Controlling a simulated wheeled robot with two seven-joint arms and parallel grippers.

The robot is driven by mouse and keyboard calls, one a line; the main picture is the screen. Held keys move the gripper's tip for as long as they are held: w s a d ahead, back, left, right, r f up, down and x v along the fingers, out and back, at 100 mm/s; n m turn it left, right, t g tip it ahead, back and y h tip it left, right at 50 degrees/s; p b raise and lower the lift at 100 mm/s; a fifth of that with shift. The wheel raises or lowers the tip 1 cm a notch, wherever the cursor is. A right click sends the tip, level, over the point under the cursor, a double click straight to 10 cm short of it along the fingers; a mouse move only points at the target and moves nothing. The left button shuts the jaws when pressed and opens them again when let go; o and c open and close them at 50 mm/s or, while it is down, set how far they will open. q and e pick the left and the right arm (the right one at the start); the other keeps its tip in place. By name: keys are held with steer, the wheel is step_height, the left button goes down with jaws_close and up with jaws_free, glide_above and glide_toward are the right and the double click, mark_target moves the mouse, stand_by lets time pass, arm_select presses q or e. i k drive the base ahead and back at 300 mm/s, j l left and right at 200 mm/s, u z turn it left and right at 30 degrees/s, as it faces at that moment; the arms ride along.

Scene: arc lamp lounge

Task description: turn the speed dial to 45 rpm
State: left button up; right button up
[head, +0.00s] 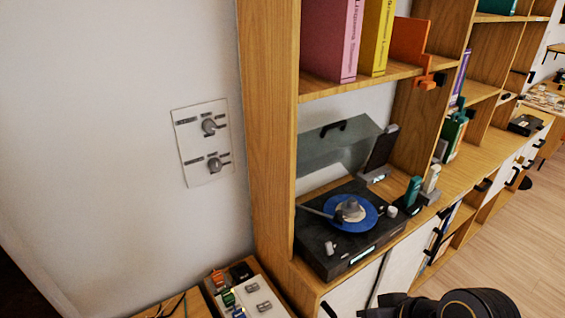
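A black turntable (318,253) stands in the shelf bay with a blue record (368,217) on its platter. The tonearm lies over the left side of the record. A light grey knob (331,247) is at the near left of its top, and another pale knob (392,211) is at the right. I cannot tell which is the speed dial, and markings are too small to read. A small lit display (362,255) is on the front. A black part of my arm enters at the bottom right; its gripper end is cut off, fingers unclear. My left gripper is not in view.
The turntable's clear lid (335,148) is raised behind it. A tilted dark panel (381,150) and a green item (413,190) stand at right. A wall plate (205,143) with two knobs is at left. Wooden shelf sides and a shelf above enclose the turntable.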

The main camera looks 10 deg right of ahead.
mark_target(392, 211)
steer(key=z, duration=1.35)
steer(key=i+l+u, duration=0.1)
steer(key=u, duration=0.3)
steer(key=i+l+u, duration=0.1)
steer(key=l+u, duration=0.15)
steer(key=u, duration=0.2)
steer(key=l+u, duration=0.2)
steer(key=u, duration=0.2)
